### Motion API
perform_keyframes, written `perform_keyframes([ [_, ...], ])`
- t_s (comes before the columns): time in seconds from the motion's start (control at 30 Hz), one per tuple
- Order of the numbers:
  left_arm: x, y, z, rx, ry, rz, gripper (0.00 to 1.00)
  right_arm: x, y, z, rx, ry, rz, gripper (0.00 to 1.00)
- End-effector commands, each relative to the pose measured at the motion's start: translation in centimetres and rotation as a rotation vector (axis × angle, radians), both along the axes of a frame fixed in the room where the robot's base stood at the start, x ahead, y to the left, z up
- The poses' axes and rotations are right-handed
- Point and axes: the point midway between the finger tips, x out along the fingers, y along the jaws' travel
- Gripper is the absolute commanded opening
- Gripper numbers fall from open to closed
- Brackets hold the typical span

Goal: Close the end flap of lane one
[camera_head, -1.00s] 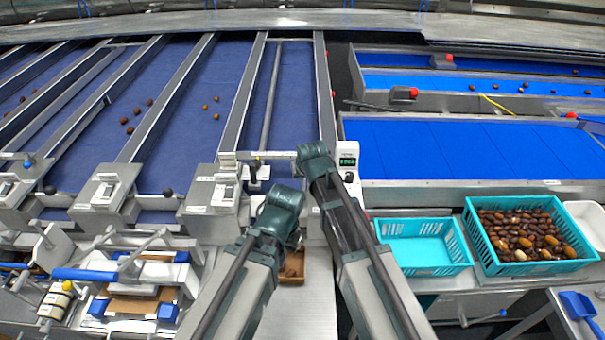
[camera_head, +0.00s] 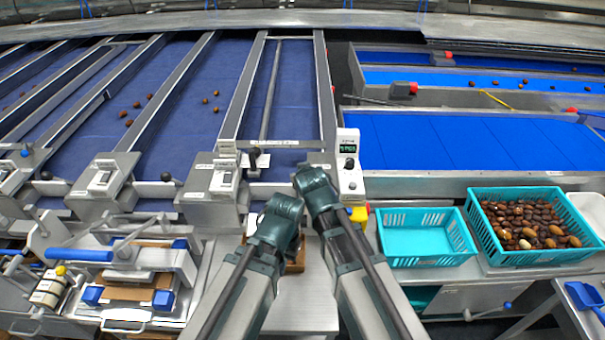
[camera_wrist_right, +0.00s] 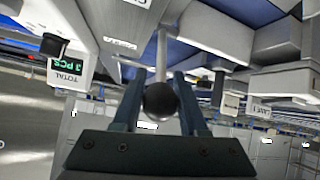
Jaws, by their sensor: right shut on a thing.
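My right gripper (camera_wrist_right: 158,80) is shut on a round black knob (camera_wrist_right: 160,101) at the end of a pale metal rod (camera_wrist_right: 161,55), in the right wrist view. In the head view my right arm (camera_head: 345,240) hides that gripper and the knob. A lane with a blue belt (camera_head: 290,90) lies beyond my arms, with a pale labelled crossbar (camera_head: 275,143) at its near end. I cannot tell from these frames how far the flap is open or shut. My left arm (camera_head: 255,265) comes in beside the right one, and its gripper is out of sight.
A counter box with a green display (camera_head: 348,150) stands right of the lane end. An empty turquoise crate (camera_head: 425,257) and a turquoise crate of dates (camera_head: 482,240) stand at the right. Other lanes with several dates and black knobs (camera_head: 166,177) lie left. A bare steel surface (camera_head: 305,310) shows between my arms.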

Motion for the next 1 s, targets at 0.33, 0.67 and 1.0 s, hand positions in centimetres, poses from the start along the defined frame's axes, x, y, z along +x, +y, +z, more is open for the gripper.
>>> perform_keyframes([
  [0.33,0.00,0.00,0.01,0.000,0.000,0.000,0.00,-0.20,0.03,0.03,0.001,-0.001,0.001,0.00],
  [0.67,0.00,0.00,0.02,0.000,0.000,0.000,0.00,-0.16,0.03,0.06,0.000,-0.002,0.002,0.67],
  [1.0,0.00,0.00,0.03,0.000,0.000,0.000,0.00,-0.14,0.00,0.06,0.000,-0.001,0.000,0.71],
])
